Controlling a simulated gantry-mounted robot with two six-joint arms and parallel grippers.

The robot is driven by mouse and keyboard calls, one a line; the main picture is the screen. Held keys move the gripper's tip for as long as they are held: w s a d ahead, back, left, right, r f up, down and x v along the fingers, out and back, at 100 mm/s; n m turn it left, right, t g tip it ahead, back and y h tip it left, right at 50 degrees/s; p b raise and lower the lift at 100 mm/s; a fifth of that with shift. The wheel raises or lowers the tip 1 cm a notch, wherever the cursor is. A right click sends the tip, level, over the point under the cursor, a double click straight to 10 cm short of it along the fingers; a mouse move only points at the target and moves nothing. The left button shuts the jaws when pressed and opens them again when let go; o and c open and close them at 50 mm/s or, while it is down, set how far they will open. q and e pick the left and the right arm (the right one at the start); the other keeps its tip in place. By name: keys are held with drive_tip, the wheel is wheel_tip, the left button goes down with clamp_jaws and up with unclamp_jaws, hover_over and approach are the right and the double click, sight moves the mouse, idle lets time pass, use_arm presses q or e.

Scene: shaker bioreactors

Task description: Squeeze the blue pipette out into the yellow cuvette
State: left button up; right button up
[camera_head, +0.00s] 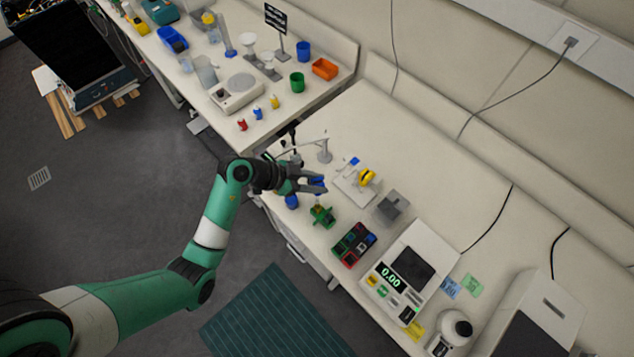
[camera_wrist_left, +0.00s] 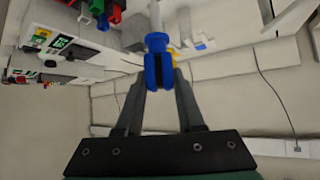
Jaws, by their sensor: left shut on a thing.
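My left gripper (camera_head: 314,185) is over the front part of the right-hand bench, shut on the blue pipette (camera_head: 319,188). In the left wrist view the pipette's slotted blue body (camera_wrist_left: 152,66) sits between the two grey fingers (camera_wrist_left: 158,85), with a pale stem running from it toward the top edge. A yellow piece (camera_head: 367,177) sits on a white stand to the right of the gripper; I cannot tell whether it is the yellow cuvette. A green holder (camera_head: 322,217) stands just below the gripper in the head view. My right gripper is not in view.
A dark rack with coloured compartments (camera_head: 347,251), a grey block (camera_head: 391,206) and a scale reading 0.00 (camera_head: 427,255) stand to the right. A blue cup (camera_head: 292,202) is beside the gripper. A thin stand (camera_head: 324,153) rises behind it. The back of the bench is clear.

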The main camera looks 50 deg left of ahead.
use_arm(q)
drive_tip(key=shift+f+p, duration=0.35)
drive_tip(key=shift+f, duration=0.25)
idle(0.6)
drive_tip(key=shift+o, duration=0.4)
clamp_jaws()
drive_tip(key=shift+r, duration=0.1)
idle(0.6)
drive_tip(key=shift+r+p, duration=1.95)
drive_tip(key=shift+p, duration=1.4)
